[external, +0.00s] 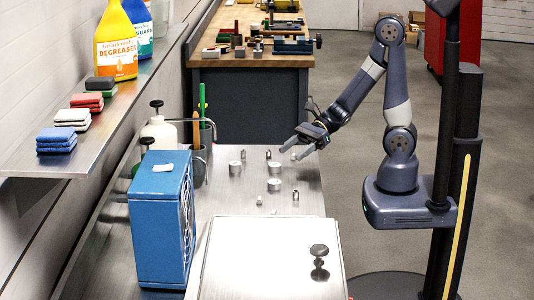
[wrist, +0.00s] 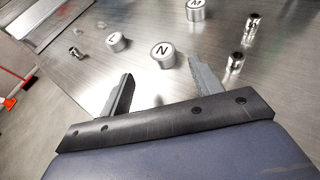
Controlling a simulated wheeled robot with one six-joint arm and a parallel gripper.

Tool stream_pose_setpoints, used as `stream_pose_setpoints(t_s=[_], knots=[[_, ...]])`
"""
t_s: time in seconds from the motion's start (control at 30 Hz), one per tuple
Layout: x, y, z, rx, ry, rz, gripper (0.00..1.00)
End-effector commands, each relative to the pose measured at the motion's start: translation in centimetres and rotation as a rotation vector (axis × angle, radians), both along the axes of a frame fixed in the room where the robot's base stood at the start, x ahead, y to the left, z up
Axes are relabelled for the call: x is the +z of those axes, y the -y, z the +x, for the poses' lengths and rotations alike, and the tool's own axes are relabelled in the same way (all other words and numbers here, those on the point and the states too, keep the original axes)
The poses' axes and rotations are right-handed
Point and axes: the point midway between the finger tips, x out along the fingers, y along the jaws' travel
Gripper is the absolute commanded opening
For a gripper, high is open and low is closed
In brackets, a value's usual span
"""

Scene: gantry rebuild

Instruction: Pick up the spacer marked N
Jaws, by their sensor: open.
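The spacer marked N (wrist: 163,55) is a short silver cylinder with a white top and a black N. It stands upright on the metal bench in the wrist view, ahead of my gripper (wrist: 162,84), between the lines of the two fingers and nearer the right one. My gripper is open and empty, with a gap between the fingertips and the spacer. In the external view my gripper (external: 291,152) is over the bench near several small silver cylinders. Their letters cannot be read there, so I cannot tell which is N.
A spacer marked M (wrist: 196,10) and one marked L (wrist: 116,42) stand either side of N. Small shiny metal parts (wrist: 236,62) lie close by. In the external view a blue box (external: 163,222) and a pale lidded tray (external: 262,255) occupy the near bench.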

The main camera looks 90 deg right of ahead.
Motion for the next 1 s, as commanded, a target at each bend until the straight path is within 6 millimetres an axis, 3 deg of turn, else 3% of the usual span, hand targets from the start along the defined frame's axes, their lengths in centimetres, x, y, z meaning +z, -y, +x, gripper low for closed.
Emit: stream_pose_setpoints(t_s=[0.33,0.7,1.0], knots=[[-1.0,-1.3,1.6,0.002,-0.001,0.0,0.61],[-2.7,-3.6,4.8,0.004,0.0,-0.002,0.61],[-2.8,-3.7,5.0,0.001,0.001,-0.001,0.6]])
